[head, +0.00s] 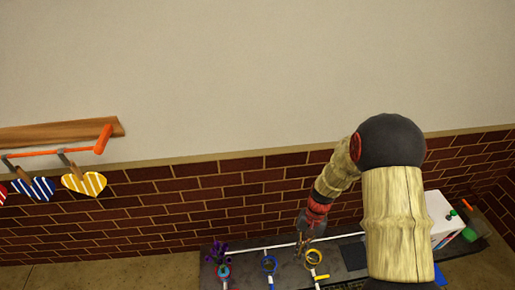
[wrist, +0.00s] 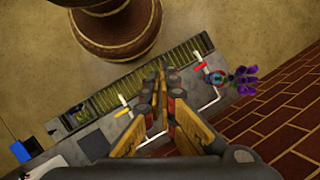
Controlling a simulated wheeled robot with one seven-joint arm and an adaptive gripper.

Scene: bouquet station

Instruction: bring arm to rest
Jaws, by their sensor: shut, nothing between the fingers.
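My arm rises on the right of the head view and bends down to the left toward the bench. The arm hides part of the bench's right side.
A brick wall (head: 150,205) stands behind. Striped hearts (head: 84,184) hang from an orange rod at left.

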